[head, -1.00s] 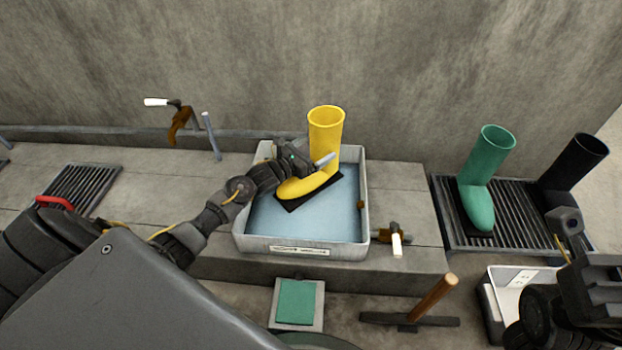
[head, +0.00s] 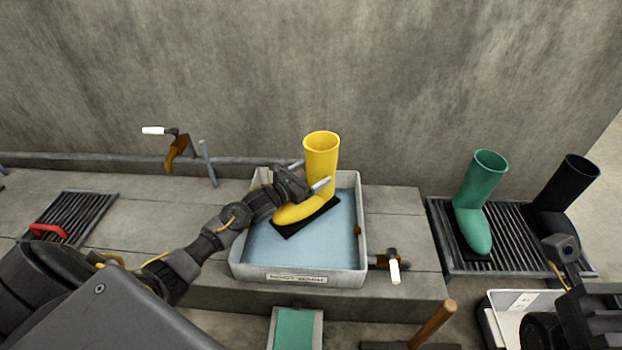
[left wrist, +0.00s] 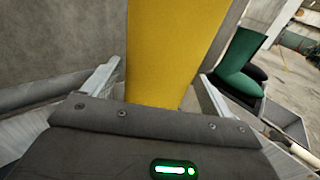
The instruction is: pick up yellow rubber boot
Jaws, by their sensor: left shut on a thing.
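The yellow rubber boot (head: 320,156) stands upright in the white wash basin (head: 359,250), its toe pointing left on a dark pad. My left gripper (head: 311,174) reaches in from the left and is shut on the boot's shaft near the ankle. In the left wrist view the yellow shaft (left wrist: 172,50) fills the space between the two fingers (left wrist: 160,84). My right arm shows at the lower right of the head view; its fingertips are not visible.
A green boot (head: 475,200) and a black boot (head: 566,195) stand on a grate (head: 450,260) to the right. Taps (head: 393,264) are beside the basin. A wooden-handled tool (head: 433,322) stands in front. A concrete wall is behind.

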